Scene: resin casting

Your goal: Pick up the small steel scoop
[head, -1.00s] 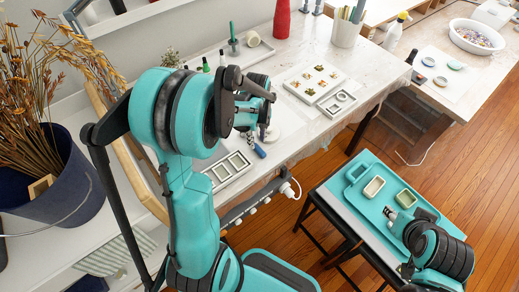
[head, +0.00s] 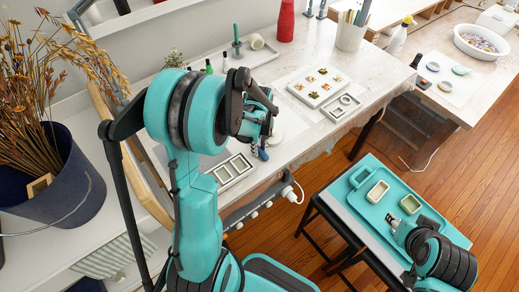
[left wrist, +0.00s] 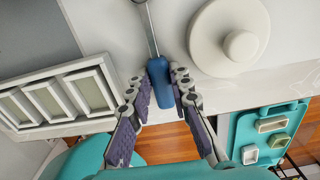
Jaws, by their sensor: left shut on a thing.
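The small steel scoop has a blue handle (left wrist: 165,84) and a thin metal shaft running up to a bowl cut off by the top edge of the left wrist view. In the head view its blue handle (head: 263,154) shows just below my left gripper (head: 262,138). In the left wrist view my left gripper (left wrist: 162,78) has its two fingers on either side of the handle, shut on it. The scoop is over the worktable near its front edge.
A white round lid with a knob (left wrist: 240,45) lies close right of the scoop. A framed three-slot mold (left wrist: 64,97) is at left. A white tray of castings (head: 300,95) stands further back on the table.

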